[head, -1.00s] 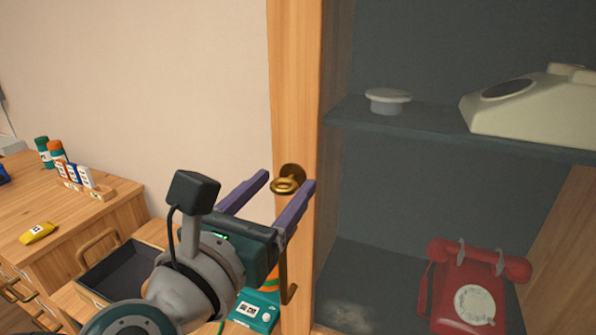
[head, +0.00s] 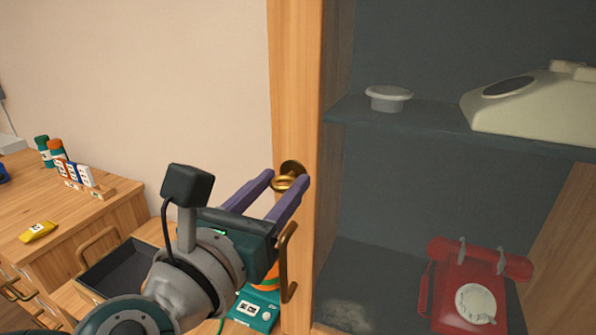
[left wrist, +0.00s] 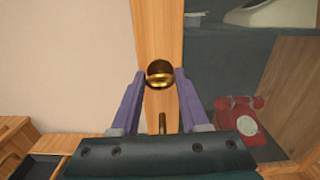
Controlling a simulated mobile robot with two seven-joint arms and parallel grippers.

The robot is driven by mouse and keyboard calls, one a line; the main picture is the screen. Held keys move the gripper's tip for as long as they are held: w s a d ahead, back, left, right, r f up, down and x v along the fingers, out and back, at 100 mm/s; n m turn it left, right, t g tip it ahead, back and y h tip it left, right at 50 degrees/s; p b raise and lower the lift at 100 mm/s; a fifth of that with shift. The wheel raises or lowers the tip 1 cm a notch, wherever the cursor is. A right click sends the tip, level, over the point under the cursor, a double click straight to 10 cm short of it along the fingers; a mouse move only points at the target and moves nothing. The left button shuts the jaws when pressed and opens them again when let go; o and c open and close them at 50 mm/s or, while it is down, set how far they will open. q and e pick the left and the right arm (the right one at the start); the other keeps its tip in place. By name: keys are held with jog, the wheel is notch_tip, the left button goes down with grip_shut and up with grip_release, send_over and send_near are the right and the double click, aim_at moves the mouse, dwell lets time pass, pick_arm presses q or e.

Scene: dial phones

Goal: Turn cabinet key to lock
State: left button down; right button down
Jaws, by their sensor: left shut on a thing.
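The brass cabinet key (head: 284,183) sits in a round brass lock plate (head: 293,168) on the wooden upright of the cabinet (head: 296,110). Its ring-shaped bow looks about level across. My left gripper (head: 287,180) reaches up from below with its two purple fingers on either side of the key, and it is shut on the key. In the left wrist view the key (left wrist: 160,78) shows between the fingertips. The exact finger contact is hard to see. My right gripper is not in view.
A brass handle (head: 288,262) is on the upright just below the lock. A red dial phone (head: 470,285) and a cream phone (head: 540,105) stand in the cabinet. An open drawer (head: 120,270) and a wooden desk (head: 75,215) are at left, with a teal device (head: 252,311) below my gripper.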

pick_arm(q)
jog(key=n+b, duration=0.1)
jog(key=n, duration=0.1)
jog(key=n+b, duration=0.1)
jog(key=shift+f+n+b, duration=0.2)
jog(key=shift+n+b, duration=0.1)
jog(key=shift+n, duration=0.1)
jog(key=n+b, duration=0.2)
jog(key=n, duration=0.2)
jog(key=shift+a+n, duration=0.15)
jog(key=shift+n, duration=0.15)
jog(key=n+b, duration=0.1)
jog(key=n, duration=0.3)
jog(key=shift+n+b, duration=0.45)
jog(key=shift+n, duration=1.95)
jog(key=shift+c, duration=2)
grip_release()
